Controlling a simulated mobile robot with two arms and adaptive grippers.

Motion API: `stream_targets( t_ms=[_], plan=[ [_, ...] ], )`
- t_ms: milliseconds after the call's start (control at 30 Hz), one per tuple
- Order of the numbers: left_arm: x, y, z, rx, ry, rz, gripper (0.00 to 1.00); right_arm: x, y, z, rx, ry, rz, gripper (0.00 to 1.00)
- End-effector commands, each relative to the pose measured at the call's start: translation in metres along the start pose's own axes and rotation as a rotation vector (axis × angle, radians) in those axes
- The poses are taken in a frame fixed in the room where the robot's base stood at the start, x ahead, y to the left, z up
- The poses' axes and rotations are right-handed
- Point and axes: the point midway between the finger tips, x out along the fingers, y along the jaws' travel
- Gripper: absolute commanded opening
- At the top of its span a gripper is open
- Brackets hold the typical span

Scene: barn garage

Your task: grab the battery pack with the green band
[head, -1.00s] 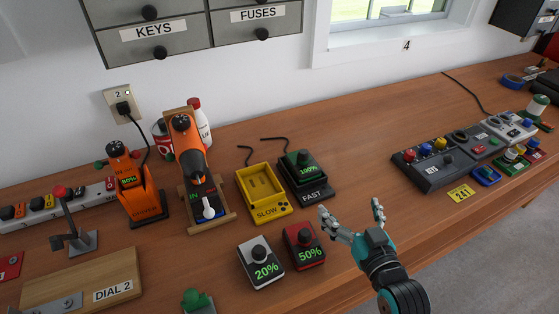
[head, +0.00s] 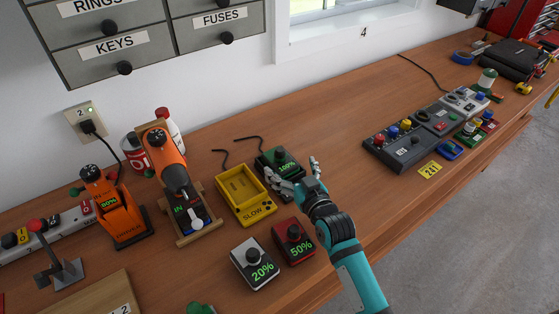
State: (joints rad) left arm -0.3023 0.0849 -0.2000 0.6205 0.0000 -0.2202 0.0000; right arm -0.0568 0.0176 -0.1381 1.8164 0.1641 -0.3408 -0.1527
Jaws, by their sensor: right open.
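The battery pack with the green band (head: 285,159) reads 100% and sits in the black charger at the back middle of the bench. My right gripper (head: 294,178) is open at the near right side of this pack, its fingers to either side of the pack's front. The fingers cover the lower part of the charger and its label. I cannot tell whether they touch the pack. My left gripper does not show.
A white-banded 20% pack (head: 253,264) and a red 50% pack (head: 293,242) stand in front. The empty yellow SLOW charger (head: 243,195) is just left. An orange drill (head: 172,167) stands further left. Bench right of my gripper is clear up to the grey control boxes (head: 408,145).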

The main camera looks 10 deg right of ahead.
Motion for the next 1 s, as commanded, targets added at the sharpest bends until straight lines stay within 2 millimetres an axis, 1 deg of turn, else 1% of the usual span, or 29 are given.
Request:
stream_targets(
  t_ms=[167, 333, 400, 500, 767, 1000],
  plan=[
    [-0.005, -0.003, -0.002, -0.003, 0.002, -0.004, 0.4, 0.011, -0.001, -0.002, 0.0, 0.0, -0.001, 0.99],
    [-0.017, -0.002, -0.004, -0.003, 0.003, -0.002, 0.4, 0.035, -0.001, -0.002, -0.001, 0.0, 0.0, 0.99],
    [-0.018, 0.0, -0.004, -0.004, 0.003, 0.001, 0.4, 0.045, -0.001, 0.0, -0.001, 0.0, -0.001, 0.99],
    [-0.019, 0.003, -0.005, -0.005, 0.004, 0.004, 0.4, 0.054, -0.001, 0.001, -0.001, 0.001, 0.0, 0.99],
    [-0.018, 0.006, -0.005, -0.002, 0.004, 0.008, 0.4, 0.056, -0.001, 0.003, -0.001, 0.0, 0.0, 0.99],
    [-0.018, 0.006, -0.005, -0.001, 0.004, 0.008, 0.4, 0.056, -0.001, 0.003, -0.001, 0.0, 0.0, 0.68]
  ],
)
